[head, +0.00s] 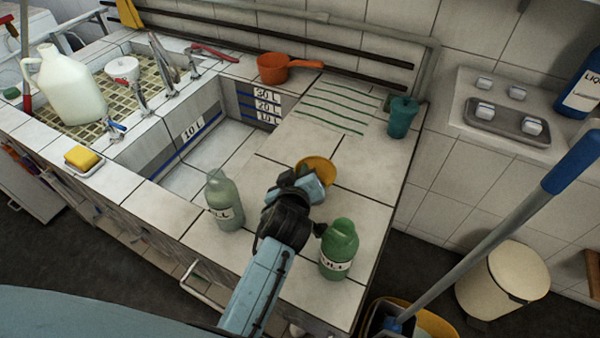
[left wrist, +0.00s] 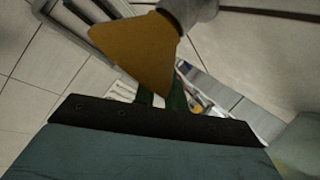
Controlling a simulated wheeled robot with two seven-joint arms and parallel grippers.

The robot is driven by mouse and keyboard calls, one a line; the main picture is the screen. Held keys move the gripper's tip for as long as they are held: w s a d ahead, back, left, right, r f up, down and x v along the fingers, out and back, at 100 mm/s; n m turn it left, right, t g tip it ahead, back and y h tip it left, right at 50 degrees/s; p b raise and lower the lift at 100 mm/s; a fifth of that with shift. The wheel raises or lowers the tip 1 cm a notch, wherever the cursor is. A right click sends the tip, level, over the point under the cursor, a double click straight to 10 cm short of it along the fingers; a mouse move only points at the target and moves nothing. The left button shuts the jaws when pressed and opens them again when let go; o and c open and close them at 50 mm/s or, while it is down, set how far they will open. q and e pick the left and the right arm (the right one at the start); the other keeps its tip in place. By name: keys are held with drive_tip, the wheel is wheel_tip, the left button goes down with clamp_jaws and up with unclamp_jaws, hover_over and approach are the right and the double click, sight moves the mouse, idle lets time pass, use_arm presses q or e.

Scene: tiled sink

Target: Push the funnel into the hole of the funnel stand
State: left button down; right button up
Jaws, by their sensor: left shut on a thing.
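The orange-yellow funnel (head: 316,167) shows in the head view just beyond the tip of my left gripper (head: 309,186), above the tiled counter. My left gripper is shut on the funnel, and its fingers hide part of it. In the left wrist view the funnel (left wrist: 140,52) is a large orange cone past the dark gripper edge (left wrist: 155,118). A grey round part (left wrist: 190,8) touches or overlaps the funnel's upper edge there; I cannot tell what it is. I cannot make out a funnel stand or its hole for certain. My right gripper is not in view.
A grey-green bottle (head: 224,202) stands left of my gripper and a green bottle (head: 339,250) stands right of it. A tiled basin (head: 205,150) opens to the left. An orange pan (head: 275,68) and a teal cup (head: 401,118) stand farther back.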

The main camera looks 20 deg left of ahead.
use_arm(q)
drive_tip(key=c, duration=1.4)
unclamp_jaws()
drive_tip(key=shift+o, duration=0.2)
drive_tip(key=shift+r, duration=0.1)
